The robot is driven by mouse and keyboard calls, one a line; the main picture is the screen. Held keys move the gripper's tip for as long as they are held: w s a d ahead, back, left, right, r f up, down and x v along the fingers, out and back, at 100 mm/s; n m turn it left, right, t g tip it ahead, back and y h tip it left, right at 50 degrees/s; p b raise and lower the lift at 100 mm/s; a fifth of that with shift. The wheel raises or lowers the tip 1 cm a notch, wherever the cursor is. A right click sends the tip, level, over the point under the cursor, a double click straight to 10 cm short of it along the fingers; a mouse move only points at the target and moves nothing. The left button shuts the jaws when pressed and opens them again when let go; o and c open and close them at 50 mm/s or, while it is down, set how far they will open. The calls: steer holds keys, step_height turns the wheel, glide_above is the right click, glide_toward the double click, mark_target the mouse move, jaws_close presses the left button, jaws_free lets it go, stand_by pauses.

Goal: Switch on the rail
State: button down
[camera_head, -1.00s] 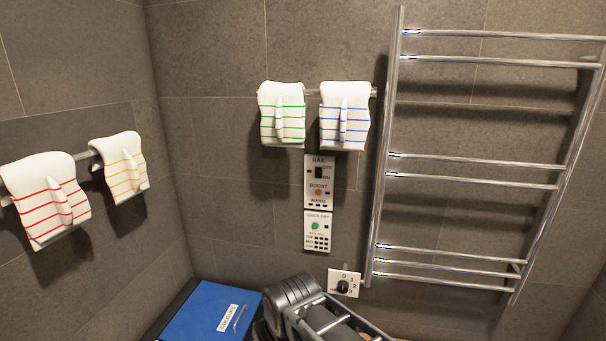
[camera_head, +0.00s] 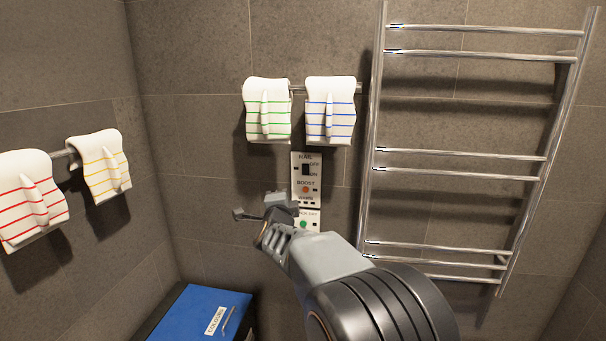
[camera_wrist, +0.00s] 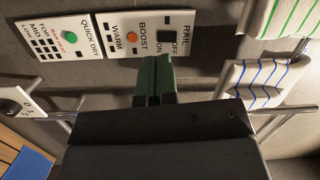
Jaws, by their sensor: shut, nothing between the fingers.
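The white RAIL panel (camera_head: 300,193) is on the back wall below the striped towels. Its black rocker switch (camera_head: 306,169) sits between the RAIL label and the orange BOOST button (camera_head: 306,189). The switch (camera_wrist: 171,33) also shows in the wrist view, beside the OFF and ON labels; which way it is set I cannot tell.
The QUICK DRY panel (camera_wrist: 67,38) with a green button adjoins the RAIL panel. A rotary dial (camera_wrist: 11,106) is farther left. The chrome towel rail (camera_head: 455,161) stands at right, a blue box (camera_head: 203,312) below. Green-striped (camera_head: 267,110) and blue-striped (camera_head: 330,110) towels hang above.

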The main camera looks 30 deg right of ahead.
mark_target(304, 167)
steer(key=d+m+h, duration=0.2)
steer(key=d+m+g+h, duration=0.1)
steer(key=d+m, duration=0.1)
steer(key=shift+s+r, duration=0.2)
steer(key=shift+r, duration=0.2)
steer(key=p+x, duration=0.5)
steer(key=x, duration=0.8)
steer(key=shift+w+d+r, duration=0.15)
steer(key=shift+w+d, duration=0.1)
steer(key=shift+w, duration=0.05)
